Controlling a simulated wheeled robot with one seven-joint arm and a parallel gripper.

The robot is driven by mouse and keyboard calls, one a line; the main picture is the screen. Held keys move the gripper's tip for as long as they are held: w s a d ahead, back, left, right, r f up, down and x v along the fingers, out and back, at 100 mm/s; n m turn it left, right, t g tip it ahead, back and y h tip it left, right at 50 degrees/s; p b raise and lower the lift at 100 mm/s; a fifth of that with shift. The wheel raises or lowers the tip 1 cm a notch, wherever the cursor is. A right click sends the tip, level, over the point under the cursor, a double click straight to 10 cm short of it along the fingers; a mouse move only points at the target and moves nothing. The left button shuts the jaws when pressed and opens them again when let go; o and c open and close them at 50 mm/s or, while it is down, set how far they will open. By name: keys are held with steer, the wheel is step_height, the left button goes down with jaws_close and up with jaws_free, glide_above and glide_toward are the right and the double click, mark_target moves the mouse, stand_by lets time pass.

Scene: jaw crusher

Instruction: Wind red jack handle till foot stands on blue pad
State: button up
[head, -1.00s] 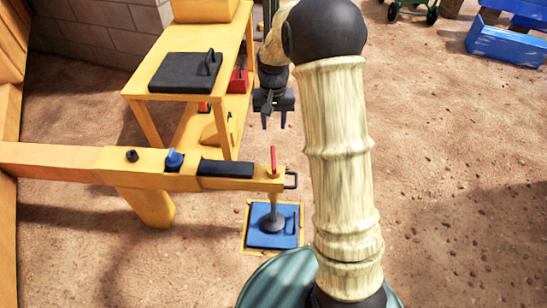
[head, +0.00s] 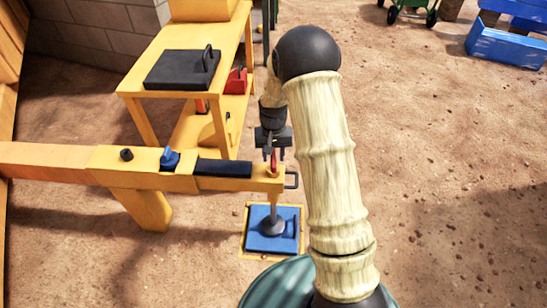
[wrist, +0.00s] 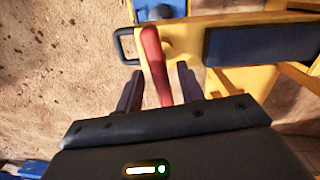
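The red jack handle (head: 274,162) stands upright at the right end of the yellow drawbar. My gripper (head: 274,155) is above it, fingers pointing down. In the wrist view the red handle (wrist: 155,60) lies between the two open fingers of my gripper (wrist: 158,85), with gaps on both sides. The grey jack foot (head: 272,226) is below the drawbar end, over the blue pad (head: 258,241). I cannot tell whether the foot touches the pad. The blue pad also shows at the top of the wrist view (wrist: 176,8).
The yellow drawbar (head: 100,160) carries a blue knob (head: 170,158) and a dark block (head: 222,168). A yellow table (head: 140,88) with a black lidded plate (head: 183,69) stands behind. Open dirt lies to the right.

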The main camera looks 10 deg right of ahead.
steer(key=shift+f, duration=0.3)
jaws_close()
